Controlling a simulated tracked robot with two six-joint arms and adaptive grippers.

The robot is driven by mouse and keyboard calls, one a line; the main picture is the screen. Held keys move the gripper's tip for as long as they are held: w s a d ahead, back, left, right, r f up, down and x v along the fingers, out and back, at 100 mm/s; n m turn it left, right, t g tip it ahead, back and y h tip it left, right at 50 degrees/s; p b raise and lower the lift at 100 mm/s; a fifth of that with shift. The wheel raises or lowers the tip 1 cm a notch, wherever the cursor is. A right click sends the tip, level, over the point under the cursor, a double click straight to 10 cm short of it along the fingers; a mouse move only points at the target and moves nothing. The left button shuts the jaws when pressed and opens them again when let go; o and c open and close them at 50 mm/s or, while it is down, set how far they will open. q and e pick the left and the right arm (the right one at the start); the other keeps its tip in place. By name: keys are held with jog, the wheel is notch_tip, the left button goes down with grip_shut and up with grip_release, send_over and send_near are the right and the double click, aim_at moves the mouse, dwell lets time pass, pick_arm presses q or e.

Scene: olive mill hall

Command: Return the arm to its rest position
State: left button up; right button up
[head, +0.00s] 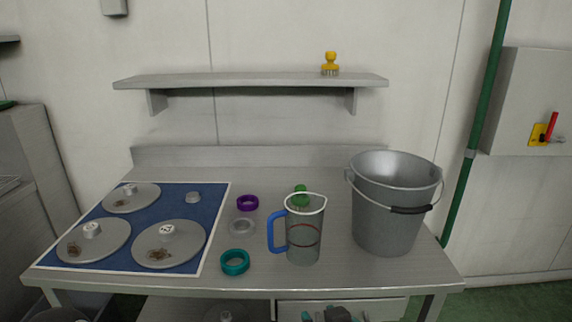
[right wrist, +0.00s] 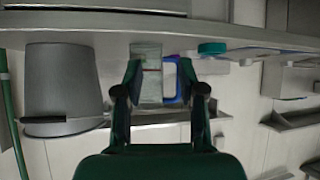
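My right gripper (head: 337,314) shows at the bottom edge of the head view, low in front of the table's drawer. In the right wrist view its two green fingers (right wrist: 160,72) stand apart with nothing held between them. A clear measuring jug (right wrist: 148,78) with a blue handle shows beyond the fingers, apart from them. In the head view the jug (head: 304,238) stands upright on the metal table (head: 330,279). My left gripper is not in view.
A grey bucket (head: 387,215) stands at the table's right. Teal (head: 235,262), purple (head: 247,202) and clear (head: 242,226) rings lie left of the jug. A blue mat (head: 210,214) bears metal discs. A wall shelf (head: 250,81) holds a yellow-handled brush (head: 330,62).

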jog(key=s+d+f+g+h+p, duration=0.1)
jog(key=d+f+g, duration=0.15)
jog(key=f, duration=0.45)
jog(key=s+d+f+g+p, duration=0.1)
jog(key=d+f+p, duration=0.1)
jog(key=d+f, duration=0.3)
jog(key=s+d+f+g+h+p, duration=0.1)
jog(key=s+d+f+g, duration=0.1)
jog(key=f, duration=0.6)
jog(key=s+a+f+m+g+y+p, duration=0.1)
jog(key=s+f+m+g, duration=0.1)
jog(key=s+f, duration=0.2)
jog(key=s+a+f+m+g+y+p, duration=0.1)
jog(key=s+a+f+m+g+y, duration=0.1)
jog(key=s+f, duration=0.3)
jog(key=shift+s+a+f+m+g, duration=0.3)
jog(key=shift+s+m+g, duration=0.25)
jog(key=shift+s, duration=1.45)
